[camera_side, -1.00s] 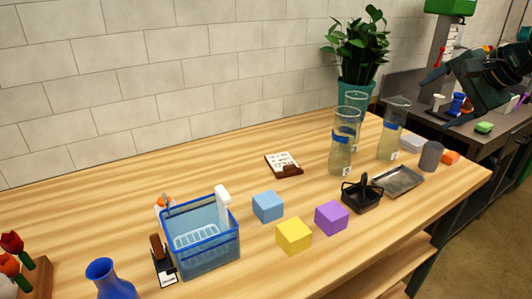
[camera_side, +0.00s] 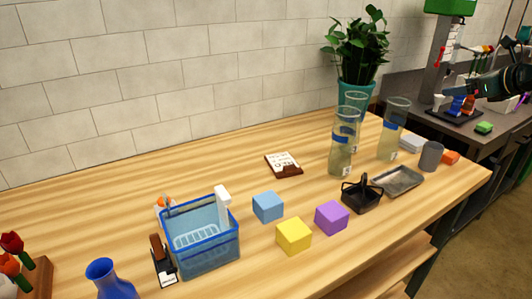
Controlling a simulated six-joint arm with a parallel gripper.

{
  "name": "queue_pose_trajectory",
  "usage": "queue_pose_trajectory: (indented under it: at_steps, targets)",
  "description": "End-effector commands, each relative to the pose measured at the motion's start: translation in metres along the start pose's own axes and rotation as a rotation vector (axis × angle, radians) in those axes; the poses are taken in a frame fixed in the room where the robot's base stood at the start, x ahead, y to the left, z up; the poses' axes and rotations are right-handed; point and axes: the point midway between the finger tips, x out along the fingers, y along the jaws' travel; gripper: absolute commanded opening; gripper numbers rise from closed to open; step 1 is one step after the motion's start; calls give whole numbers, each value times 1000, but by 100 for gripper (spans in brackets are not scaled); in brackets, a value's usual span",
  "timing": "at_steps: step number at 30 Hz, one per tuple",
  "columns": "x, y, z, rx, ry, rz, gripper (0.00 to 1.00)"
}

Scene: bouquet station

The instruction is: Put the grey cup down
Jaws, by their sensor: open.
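The grey cup (camera_side: 431,156) stands upright on the right end of the wooden table, beside an orange block (camera_side: 451,157). My gripper (camera_side: 462,88) is at the upper right of the side view, above and behind the cup and apart from it. Its jaws are open, and I see nothing held in them. The jaws are small and dark against the far bench, so their detail is hard to make out.
Tall glass cylinders (camera_side: 392,130) stand left of the cup. A metal tray (camera_side: 398,180) and a black basket (camera_side: 362,194) lie in front of it. Coloured blocks (camera_side: 293,236) and a blue bin (camera_side: 203,240) are farther left.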

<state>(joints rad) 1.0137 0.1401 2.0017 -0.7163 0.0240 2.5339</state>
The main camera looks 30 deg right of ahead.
Motion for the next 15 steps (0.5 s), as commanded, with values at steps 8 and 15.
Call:
queue_pose_trajectory:
  at_steps: [8, 15]
  targets:
    - [1, -32, -10, 207, -49, -40, 80]
    - [23, -19, -54, 200, -42, -34, 80]
